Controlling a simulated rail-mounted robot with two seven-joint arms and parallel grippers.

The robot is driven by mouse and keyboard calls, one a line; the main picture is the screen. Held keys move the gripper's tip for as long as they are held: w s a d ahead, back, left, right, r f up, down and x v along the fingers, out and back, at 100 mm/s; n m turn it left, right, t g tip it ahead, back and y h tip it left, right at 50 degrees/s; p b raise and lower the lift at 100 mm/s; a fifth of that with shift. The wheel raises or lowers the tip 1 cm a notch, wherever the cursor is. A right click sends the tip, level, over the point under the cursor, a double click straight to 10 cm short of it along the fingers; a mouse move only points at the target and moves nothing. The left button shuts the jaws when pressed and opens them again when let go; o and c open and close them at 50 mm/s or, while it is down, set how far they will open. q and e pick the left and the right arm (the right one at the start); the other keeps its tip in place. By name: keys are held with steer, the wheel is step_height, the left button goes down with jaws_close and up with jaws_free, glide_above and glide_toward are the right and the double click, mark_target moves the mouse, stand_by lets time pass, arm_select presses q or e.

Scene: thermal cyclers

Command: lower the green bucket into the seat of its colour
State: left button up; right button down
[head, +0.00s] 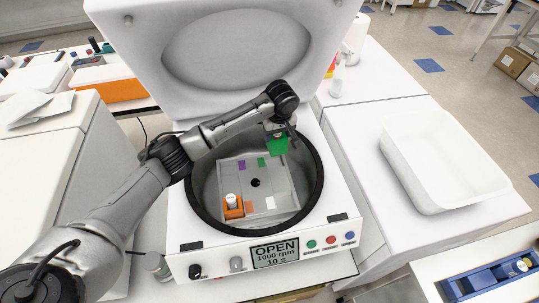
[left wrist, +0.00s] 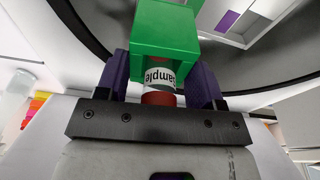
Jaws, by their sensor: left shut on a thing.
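The green bucket (head: 278,146) hangs from my left gripper (head: 277,133), over the far right part of the open centrifuge bowl (head: 313,190). In the left wrist view, the dark gripper fingers (left wrist: 160,80) flank a tube with a "sample" label (left wrist: 159,77) and red end, and the green bucket (left wrist: 165,30) is just beyond. The square rotor (head: 222,187) has a green mark (head: 261,162), a purple mark (head: 242,165), an orange mark (head: 248,207) and a white mark (head: 270,202). The bucket appears right of the green mark; its exact height is unclear. My right gripper is not in view.
An orange bucket (head: 233,209) with a white-topped tube sits at the rotor's near left corner. The raised lid (head: 235,50) stands behind the bowl. The dark bowl rim surrounds the rotor. A white bin (head: 440,165) stands on the right counter.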

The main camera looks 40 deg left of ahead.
arm_select(q)
steer(key=shift+w+a+f, duration=0.1)
steer(key=shift+a, duration=0.35)
steer(key=shift+a+f+m, duration=0.1)
steer(key=shift+a+m, duration=0.1)
steer(key=shift+m, duration=0.1)
steer(key=shift+d+f, duration=0.15)
steer(key=shift+f, duration=0.35)
step_height(320, 180, down, 3)
steer(key=shift+f+b, duration=0.2)
steer(key=shift+b, duration=0.3)
step_height(320, 180, down, 6)
steer(key=shift+r+b, duration=0.1)
steer(key=shift+b, duration=0.5)
steer(key=o, duration=1.5)
steer(key=shift+c, duration=0.2)
